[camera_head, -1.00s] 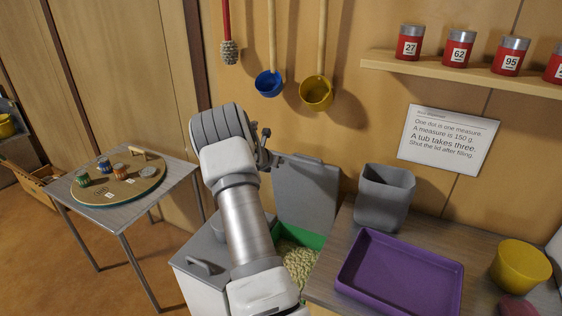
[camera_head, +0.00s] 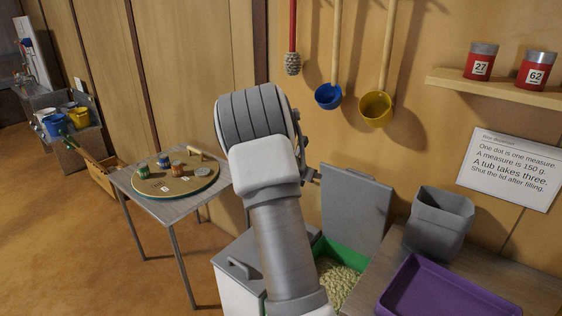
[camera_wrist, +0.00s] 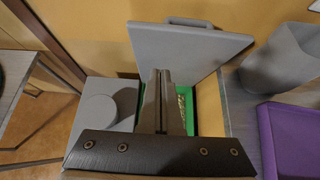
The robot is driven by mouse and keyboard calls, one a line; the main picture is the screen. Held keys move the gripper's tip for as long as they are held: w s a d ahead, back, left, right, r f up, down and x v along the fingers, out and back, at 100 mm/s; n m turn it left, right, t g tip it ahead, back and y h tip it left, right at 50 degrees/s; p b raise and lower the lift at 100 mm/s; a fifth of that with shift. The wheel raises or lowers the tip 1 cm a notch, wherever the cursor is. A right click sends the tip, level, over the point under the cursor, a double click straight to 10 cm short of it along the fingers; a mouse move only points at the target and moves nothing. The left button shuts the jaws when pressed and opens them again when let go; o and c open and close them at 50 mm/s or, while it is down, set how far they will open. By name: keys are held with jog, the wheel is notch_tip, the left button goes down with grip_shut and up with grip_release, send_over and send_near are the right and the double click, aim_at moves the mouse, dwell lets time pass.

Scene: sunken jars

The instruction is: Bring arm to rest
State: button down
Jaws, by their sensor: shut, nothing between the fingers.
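My gripper (camera_wrist: 161,76) shows in the wrist view with its two fingers together and nothing between them. It points at the open bin, whose green-lined compartment (camera_wrist: 210,100) holds pale pellets and whose grey lid (camera_wrist: 190,48) stands raised behind it. In the head view my arm is bent up in the middle of the picture and hides part of the bin. The raised lid (camera_head: 352,205) and the pellets (camera_head: 338,282) show to the right of the arm. My fingers are hidden behind the arm in that view.
A purple tray (camera_head: 440,292) and a grey tub (camera_head: 440,222) are on the counter at right. A side table (camera_head: 150,205) with a round board (camera_head: 205,190) stands at left. Blue (camera_head: 328,96) and yellow (camera_head: 376,107) scoops hang on the wall. Open floor lies at left.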

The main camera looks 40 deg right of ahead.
jog(key=s+a+r+m+y, duration=0.1)
jog(key=s+a+r+m, duration=0.25)
jog(key=a, duration=0.35)
jog(key=s+a+r+m+t+y, duration=0.1)
jog(key=s+a+r+m+y, duration=0.15)
jog(key=a+r+m, duration=0.3)
jog(key=s+a+r+m+y, duration=0.1)
jog(key=s+a+r+m, duration=0.3)
jog(key=a, duration=0.4)
jog(key=s+a+m+y, duration=0.3)
jog(key=s+a, duration=0.5)
jog(key=a, duration=0.3)
jog(key=s+a+r+m+t+y, duration=0.1)
jog(key=s+a+m+y, duration=0.2)
jog(key=s+a, duration=0.6)
jog(key=shift+a+r+m+t, duration=0.2)
jog(key=shift+a+m+t, duration=0.1)
jog(key=shift+a+m, duration=0.85)
